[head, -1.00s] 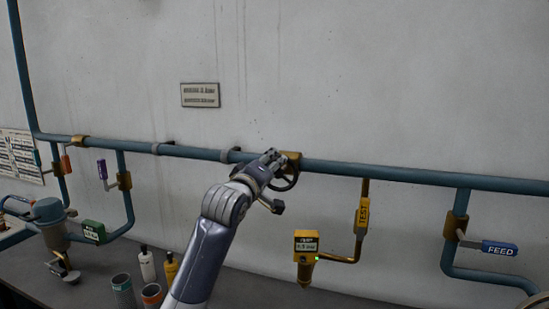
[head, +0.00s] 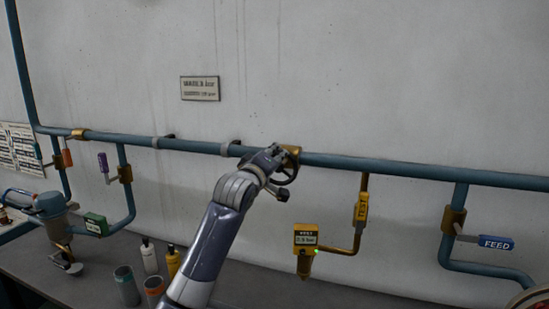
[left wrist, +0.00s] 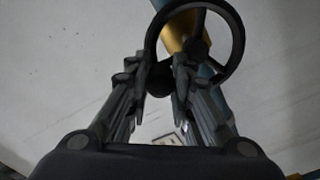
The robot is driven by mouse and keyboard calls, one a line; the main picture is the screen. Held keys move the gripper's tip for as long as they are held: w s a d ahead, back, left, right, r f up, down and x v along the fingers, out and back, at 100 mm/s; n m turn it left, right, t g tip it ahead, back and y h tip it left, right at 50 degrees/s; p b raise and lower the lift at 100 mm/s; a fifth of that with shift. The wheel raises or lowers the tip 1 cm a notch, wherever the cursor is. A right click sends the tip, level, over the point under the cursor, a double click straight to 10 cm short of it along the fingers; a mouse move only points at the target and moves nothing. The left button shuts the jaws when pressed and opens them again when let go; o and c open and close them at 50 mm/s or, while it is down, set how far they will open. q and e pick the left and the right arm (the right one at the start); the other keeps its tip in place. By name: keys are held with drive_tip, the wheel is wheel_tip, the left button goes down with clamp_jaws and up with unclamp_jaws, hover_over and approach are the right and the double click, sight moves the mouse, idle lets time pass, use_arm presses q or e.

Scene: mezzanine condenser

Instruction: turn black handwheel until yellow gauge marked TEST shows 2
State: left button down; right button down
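The black handwheel (head: 291,168) is on a brass fitting on the blue wall pipe, partly hidden by my left gripper (head: 272,156). In the left wrist view, its rim and hub (left wrist: 197,48) lie just beyond the fingertips. A dark round knob at the rim (left wrist: 159,79) sits between the two fingers of my left gripper (left wrist: 160,72), which appear closed against its sides. The yellow gauge (head: 306,239) hangs right of the wheel with a small green light. Its small digits look like 2.0 bar, but are hard to read. A yellow TEST tag (head: 361,206) is on its pipe. My right gripper is not in view.
A blue FEED handle (head: 496,243) is at the right, and a purple handle (head: 103,162) and green gauge (head: 95,224) at the left. White (head: 149,257) and yellow (head: 173,262) bottles and open cups (head: 126,285) stand on the bench near my left arm.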

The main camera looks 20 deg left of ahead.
use_arm(q)
drive_tip(key=shift+d+m+p, duration=0.35)
drive_tip(key=shift+d+m, duration=0.1)
drive_tip(key=shift+m, duration=0.75)
drive_tip(key=shift+d+f+m, duration=0.15)
drive_tip(key=shift+d+m, duration=0.25)
drive_tip(key=shift+m, duration=0.6)
drive_tip(key=c, duration=1.4)
unclamp_jaws()
drive_tip(key=s, duration=1.2)
drive_tip(key=shift+a, duration=0.25)
